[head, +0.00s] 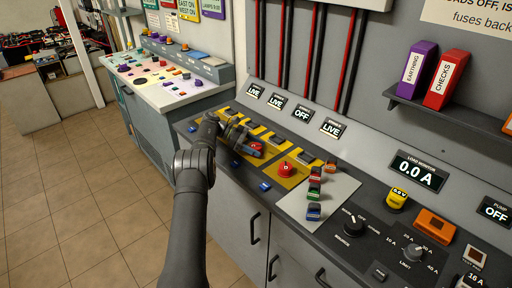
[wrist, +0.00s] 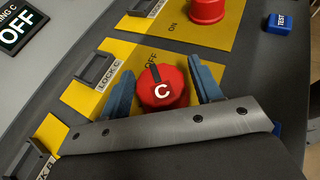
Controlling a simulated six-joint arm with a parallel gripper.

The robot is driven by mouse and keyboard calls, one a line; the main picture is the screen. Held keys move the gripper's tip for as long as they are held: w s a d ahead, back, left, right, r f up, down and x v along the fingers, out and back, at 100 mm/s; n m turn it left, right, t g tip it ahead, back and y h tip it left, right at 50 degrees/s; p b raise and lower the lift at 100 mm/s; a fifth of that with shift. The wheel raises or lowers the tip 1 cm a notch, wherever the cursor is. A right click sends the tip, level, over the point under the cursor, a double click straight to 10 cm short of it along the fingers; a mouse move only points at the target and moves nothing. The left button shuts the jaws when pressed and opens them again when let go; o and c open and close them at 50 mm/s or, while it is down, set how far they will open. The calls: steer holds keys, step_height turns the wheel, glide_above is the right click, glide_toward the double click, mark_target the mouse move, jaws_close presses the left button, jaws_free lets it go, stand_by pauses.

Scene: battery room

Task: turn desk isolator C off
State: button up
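Isolator C's round red knob (wrist: 162,92), lettered C, sits on a yellow plate in the wrist view. Its black pointer mark is turned toward the printed word OFF. My gripper (wrist: 163,75) has one blue-grey finger on each side of the knob, with narrow gaps showing, so it looks open around it. A display (wrist: 18,28) at the upper left of the wrist view ends in "C" and reads OFF. In the head view my gripper (head: 243,138) is low over the desk by the red knob (head: 256,151), and the third display (head: 302,114) reads OFF.
Another red knob (head: 285,169) stands close by on its own yellow plate, also in the wrist view (wrist: 207,10). A lock slot (wrist: 96,68) and a blue test button (wrist: 279,22) are near. Other displays (head: 331,128) read LIVE. Coloured blocks (head: 314,192) lie farther right.

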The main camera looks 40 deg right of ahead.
mark_target(257, 146)
steer(key=shift+o, duration=0.5)
steer(key=shift+r, duration=0.1)
steer(key=shift+r, duration=0.25)
steer(key=r, duration=0.4)
steer(key=shift+s, duration=0.25)
steer(key=s+d+r, duration=0.1)
steer(key=s+r, duration=0.5)
steer(key=s, duration=0.5)
steer(key=shift+d+r, duration=0.2)
steer(key=shift+d, duration=0.15)
steer(key=shift+w+f, duration=0.1)
steer(key=w+f, duration=0.2)
steer(key=w, duration=0.1)
steer(key=w+a+f, duration=0.1)
steer(key=w+f, duration=0.1)
steer(key=w, duration=0.2)
steer(key=w+f, duration=0.2)
steer(key=w, duration=0.2)
steer(key=shift+a+f, duration=0.3)
steer(key=shift+f, duration=0.05)
steer(key=shift+w+f, duration=0.2)
steer(key=shift+f, duration=1.7)
steer(key=shift+r, duration=0.1)
